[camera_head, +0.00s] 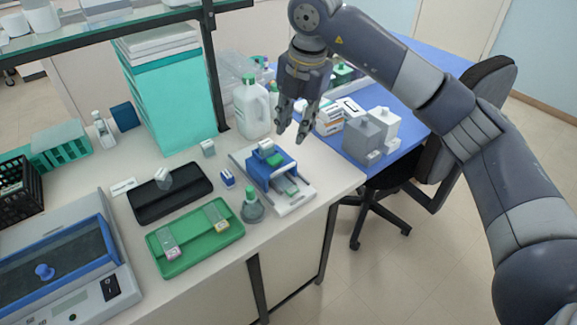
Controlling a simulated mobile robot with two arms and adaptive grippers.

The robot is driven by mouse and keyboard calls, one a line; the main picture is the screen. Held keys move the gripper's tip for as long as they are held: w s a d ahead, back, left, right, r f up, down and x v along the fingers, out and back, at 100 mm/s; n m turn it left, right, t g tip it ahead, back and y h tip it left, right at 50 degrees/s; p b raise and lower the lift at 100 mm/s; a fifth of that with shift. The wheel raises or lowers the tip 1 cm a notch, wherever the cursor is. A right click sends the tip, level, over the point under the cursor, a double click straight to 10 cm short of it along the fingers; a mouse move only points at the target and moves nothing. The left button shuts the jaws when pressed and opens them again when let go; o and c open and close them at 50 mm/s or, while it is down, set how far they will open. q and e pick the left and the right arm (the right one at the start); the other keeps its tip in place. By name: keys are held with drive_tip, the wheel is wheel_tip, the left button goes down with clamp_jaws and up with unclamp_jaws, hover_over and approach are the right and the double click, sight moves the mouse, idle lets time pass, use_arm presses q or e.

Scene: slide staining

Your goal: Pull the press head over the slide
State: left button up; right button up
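The staining press stands near the front edge of the white bench. Its blue press head (268,166) sits on a pale base plate (303,200), with a small white and blue block on top and a green part beneath. A small slide-like piece (291,189) lies on the base in front of the blue head; it is too small to make out fully. My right gripper (292,134) hangs above and behind the press, fingers pointing down and apart, with nothing between them. It appears clear of the press. My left gripper is not in view.
A green tray (196,250) with two small slide holders and a dark tray (150,208) lie left of the press. A small flask (252,208) stands close beside it. A white jug (251,108) stands behind. Grey and white containers (363,138) stand on the blue table.

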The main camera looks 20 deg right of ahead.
sight(287, 166)
drive_tip(key=f+m, duration=0.1)
drive_tip(key=f, duration=0.3)
drive_tip(key=w+f+m+p, duration=0.1)
drive_tip(key=f, duration=0.3)
drive_tip(key=w+f+m, duration=0.1)
drive_tip(key=f+m, duration=0.1)
drive_tip(key=f, duration=0.2)
drive_tip(key=shift+w+a+f+p, duration=0.1)
drive_tip(key=shift+w+a+p, duration=0.1)
drive_tip(key=shift+a+p, duration=0.15)
clamp_jaws()
